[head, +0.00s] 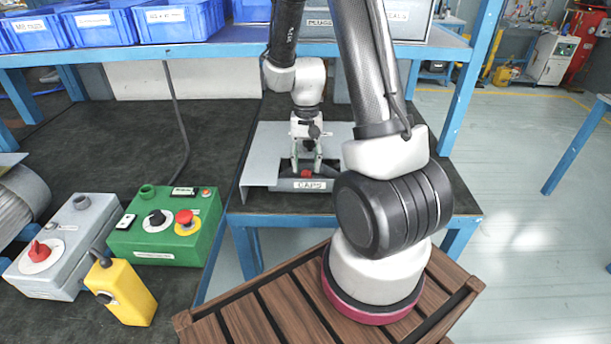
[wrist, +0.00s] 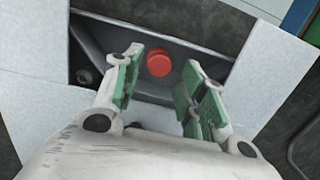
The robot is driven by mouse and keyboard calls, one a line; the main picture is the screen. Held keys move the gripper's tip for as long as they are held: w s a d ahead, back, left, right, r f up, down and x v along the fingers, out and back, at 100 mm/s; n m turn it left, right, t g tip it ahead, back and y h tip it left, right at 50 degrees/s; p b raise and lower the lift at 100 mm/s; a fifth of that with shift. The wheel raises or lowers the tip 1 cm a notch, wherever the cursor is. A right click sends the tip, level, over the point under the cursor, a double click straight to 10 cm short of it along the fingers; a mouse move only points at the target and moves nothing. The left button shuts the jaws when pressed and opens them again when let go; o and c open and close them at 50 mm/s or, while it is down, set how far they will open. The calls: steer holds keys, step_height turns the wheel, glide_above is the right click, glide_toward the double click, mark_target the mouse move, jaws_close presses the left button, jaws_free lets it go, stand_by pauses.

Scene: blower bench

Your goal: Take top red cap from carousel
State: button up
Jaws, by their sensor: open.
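A small round red cap (wrist: 159,63) lies in a dark grey holder labelled CAPS (head: 310,185). In the wrist view the cap sits between and just beyond my fingertips. My gripper (wrist: 158,78) is open, with a green-padded finger on each side of the cap and a gap to both. In the head view my gripper (head: 306,166) points down at the holder, and the red cap (head: 307,173) shows between the fingers. I cannot tell how many caps are stacked there.
The holder stands on a light grey plate (head: 262,160) on a blue-framed bench. Blue bins (head: 105,25) line the shelf above. A green control box (head: 165,232), a grey box with a red switch (head: 55,250) and a yellow box (head: 122,290) stand at the left.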

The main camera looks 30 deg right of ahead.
mark_target(306, 175)
steer(key=shift+s+a+f, duration=0.1)
steer(key=shift+s+f, duration=0.05)
steer(key=shift+f, duration=1.3)
steer(key=c, duration=0.4)
steer(key=shift+c, duration=0.4)
steer(key=shift+r, duration=0.1)
